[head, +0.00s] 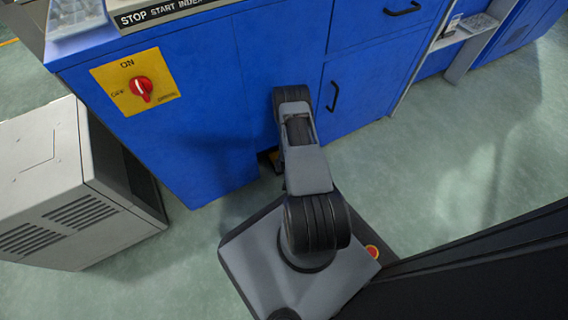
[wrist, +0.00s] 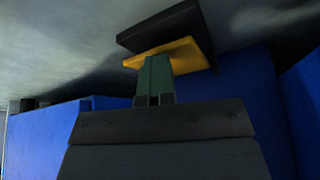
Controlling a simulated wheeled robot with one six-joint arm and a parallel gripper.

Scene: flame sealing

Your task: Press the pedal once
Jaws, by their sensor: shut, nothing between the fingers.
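The pedal shows in the wrist view as a black slab (wrist: 160,27) with a yellow part (wrist: 188,55) against it. In the head view the gripper is hidden behind my arm.
The blue machine (head: 190,110) has a red switch (head: 141,88) on a yellow plate and black door handles (head: 334,96). A grey vented cabinet (head: 70,190) stands at the left. The green-grey floor (head: 450,170) is clear at the right.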

